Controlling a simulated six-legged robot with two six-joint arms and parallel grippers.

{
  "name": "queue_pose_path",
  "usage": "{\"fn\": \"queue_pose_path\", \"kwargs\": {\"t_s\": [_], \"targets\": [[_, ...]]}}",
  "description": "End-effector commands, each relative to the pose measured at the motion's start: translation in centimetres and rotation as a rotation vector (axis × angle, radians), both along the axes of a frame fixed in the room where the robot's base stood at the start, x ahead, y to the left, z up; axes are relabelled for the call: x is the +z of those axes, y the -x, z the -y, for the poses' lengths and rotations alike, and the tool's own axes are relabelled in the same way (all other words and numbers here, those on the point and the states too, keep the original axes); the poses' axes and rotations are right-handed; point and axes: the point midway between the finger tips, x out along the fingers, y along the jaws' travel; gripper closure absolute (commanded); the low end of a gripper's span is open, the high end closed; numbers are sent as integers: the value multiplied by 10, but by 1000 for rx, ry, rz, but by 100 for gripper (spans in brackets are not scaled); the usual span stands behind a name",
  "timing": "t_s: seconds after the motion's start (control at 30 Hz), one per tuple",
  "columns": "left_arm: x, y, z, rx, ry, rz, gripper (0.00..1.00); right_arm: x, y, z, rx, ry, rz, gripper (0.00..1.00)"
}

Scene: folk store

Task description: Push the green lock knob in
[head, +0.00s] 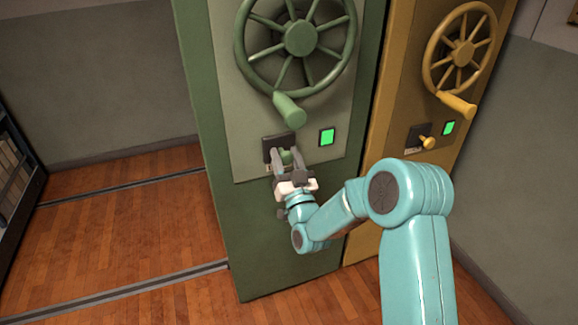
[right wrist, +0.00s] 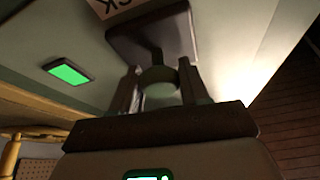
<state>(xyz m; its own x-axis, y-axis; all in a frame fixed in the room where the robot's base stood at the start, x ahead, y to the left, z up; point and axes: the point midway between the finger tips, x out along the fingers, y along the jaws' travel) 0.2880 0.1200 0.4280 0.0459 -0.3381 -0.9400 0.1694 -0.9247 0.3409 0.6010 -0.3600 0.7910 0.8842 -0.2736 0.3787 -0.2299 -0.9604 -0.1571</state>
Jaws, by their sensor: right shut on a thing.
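The green lock knob (head: 286,157) sits on a dark lock plate (head: 268,143) on the front of the green cabinet, below and left of the lit green indicator (head: 327,137). My right gripper (head: 284,158) reaches it from below, with its fingers on either side of the knob. In the right wrist view the knob (right wrist: 159,84) lies between the two fingers (right wrist: 160,88), and its stem runs to the dark plate (right wrist: 152,36). The gripper is shut on the knob. The fingers partly hide the knob in the head view. My left gripper is not in view.
A green handwheel (head: 300,39) with a handle (head: 289,110) hangs just above the lock. A yellow cabinet with its own wheel (head: 461,54) and yellow knob (head: 428,142) stands to the right. Floor rails (head: 130,292) cross the wooden floor at left, which is clear.

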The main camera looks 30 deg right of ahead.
Motion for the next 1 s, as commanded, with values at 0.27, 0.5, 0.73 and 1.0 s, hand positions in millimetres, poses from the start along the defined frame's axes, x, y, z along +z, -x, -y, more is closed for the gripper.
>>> {"fn": "queue_pose_path", "kwargs": {"t_s": [0.27, 0.5, 0.73, 1.0], "targets": [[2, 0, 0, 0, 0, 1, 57, 4, -1, 0, -1, 1, 6, 30], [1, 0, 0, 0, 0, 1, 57, 3, 0, 0, -1, 1, 5, 30], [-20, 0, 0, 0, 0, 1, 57, -12, 18, -6, -1, 1, 4, 30], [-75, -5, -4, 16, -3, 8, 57, -42, 81, -25, 0, 1, 6, 30]]}}
